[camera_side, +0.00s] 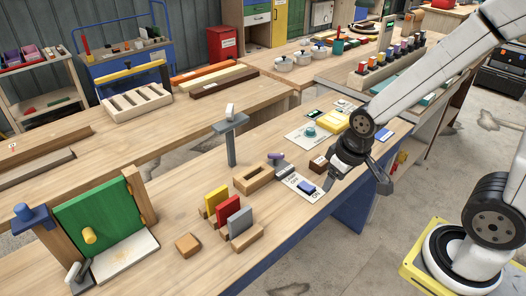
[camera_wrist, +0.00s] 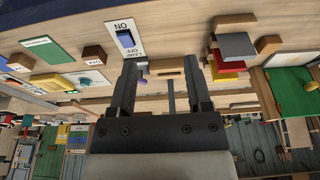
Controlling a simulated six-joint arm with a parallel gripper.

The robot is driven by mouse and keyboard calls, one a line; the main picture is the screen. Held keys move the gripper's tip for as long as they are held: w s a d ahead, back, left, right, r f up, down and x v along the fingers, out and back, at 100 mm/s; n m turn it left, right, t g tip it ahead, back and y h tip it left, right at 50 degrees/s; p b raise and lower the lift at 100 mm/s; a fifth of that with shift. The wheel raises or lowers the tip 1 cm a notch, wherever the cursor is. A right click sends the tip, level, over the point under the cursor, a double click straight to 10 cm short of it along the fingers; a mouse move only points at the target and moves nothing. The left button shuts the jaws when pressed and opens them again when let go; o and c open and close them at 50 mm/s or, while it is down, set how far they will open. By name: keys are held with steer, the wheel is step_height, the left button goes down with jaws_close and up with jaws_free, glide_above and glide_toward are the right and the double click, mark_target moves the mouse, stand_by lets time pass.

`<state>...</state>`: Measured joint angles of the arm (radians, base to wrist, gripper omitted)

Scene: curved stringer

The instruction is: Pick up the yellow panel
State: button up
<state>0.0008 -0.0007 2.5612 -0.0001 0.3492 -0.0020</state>
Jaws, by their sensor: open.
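The yellow panel (camera_side: 215,199) stands upright in a wooden rack, behind a red panel (camera_side: 228,210) and a grey panel (camera_side: 241,222) in the side view. In the wrist view the yellow panel (camera_wrist: 226,76) shows only as a strip, partly hidden by the red and grey ones, right of my fingers. My gripper (camera_side: 358,182) is open and empty, above the bench near the lamp switch and well to the right of the rack in the side view. Its two fingers (camera_wrist: 161,72) are spread apart in the wrist view, with nothing between them.
A yellow box (camera_side: 333,122) sits farther back.

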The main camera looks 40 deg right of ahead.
steer(key=shift+w, duration=0.1)
stand_by(0.7)
steer(key=m+g+y, duration=0.3)
steer(key=m+y, duration=0.2)
steer(key=m, duration=1.3)
glide_above(216, 191)
steer(key=d, duration=0.3)
steer(key=shift+a+f, duration=0.15)
steer(key=shift+f, duration=1.55)
steer(key=shift+a+f, duration=0.1)
steer(key=shift+f, duration=1.55)
steer(key=shift+h, duration=0.3)
steer(key=shift+x, duration=3.85)
steer(key=shift+w+a, duration=0.1)
steer(key=shift+a, duration=0.05)
jaws_close()
